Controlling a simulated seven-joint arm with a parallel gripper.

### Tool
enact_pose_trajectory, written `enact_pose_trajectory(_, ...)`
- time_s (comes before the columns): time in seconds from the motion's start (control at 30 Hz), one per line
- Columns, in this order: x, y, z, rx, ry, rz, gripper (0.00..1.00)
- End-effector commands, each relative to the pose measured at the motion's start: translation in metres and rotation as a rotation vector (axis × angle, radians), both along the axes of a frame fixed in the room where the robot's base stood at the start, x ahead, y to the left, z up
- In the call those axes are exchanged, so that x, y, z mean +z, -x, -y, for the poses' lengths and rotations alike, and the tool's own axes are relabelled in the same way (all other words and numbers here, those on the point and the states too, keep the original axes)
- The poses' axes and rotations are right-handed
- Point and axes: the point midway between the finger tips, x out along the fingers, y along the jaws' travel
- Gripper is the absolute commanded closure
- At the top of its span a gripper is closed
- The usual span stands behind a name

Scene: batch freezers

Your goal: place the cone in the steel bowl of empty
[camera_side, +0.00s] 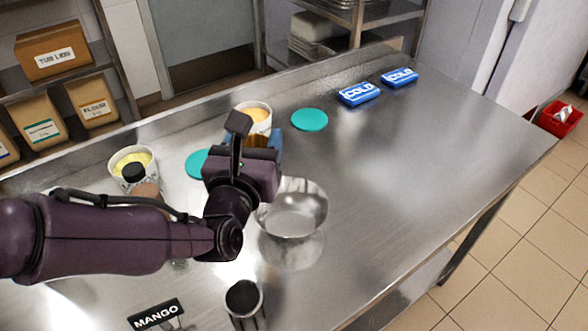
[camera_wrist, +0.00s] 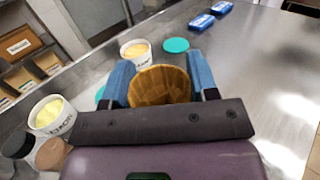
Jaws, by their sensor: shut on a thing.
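My gripper (camera_side: 270,141) has blue fingers. In the wrist view my gripper (camera_wrist: 160,76) is shut on a brown waffle cone (camera_wrist: 161,87), with one finger on each side of it. In the side view the cone is mostly hidden behind my wrist. The steel bowl (camera_side: 292,212) stands on the table in the side view, just right of and below my wrist. My wrist covers part of its left edge. I do not see the bowl in the wrist view.
A tub with orange contents (camera_side: 256,114) stands behind my gripper, and a yellow-filled tub (camera_side: 132,160) to the left. Teal lids (camera_side: 309,119) and blue cold packs (camera_side: 360,93) lie farther back. A dark-mouthed cup (camera_side: 244,299) and MANGO sign (camera_side: 156,314) are in front. The table's right side is clear.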

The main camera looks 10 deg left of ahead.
Motion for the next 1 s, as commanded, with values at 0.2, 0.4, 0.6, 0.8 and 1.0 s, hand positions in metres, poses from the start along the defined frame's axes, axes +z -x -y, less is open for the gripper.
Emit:
enact_pose_trajectory(0.2,-0.019,-0.033,0.021,0.002,0.003,0.000,0.68)
enact_pose_trajectory(0.4,-0.050,-0.051,0.034,0.001,0.002,-0.002,0.68)
enact_pose_trajectory(0.6,-0.066,-0.063,0.043,-0.001,0.002,-0.001,0.68)
enact_pose_trajectory(0.8,-0.071,-0.067,0.046,0.000,0.001,-0.001,0.68)
enact_pose_trajectory(1.0,-0.090,-0.071,0.047,0.000,0.000,-0.002,0.68)
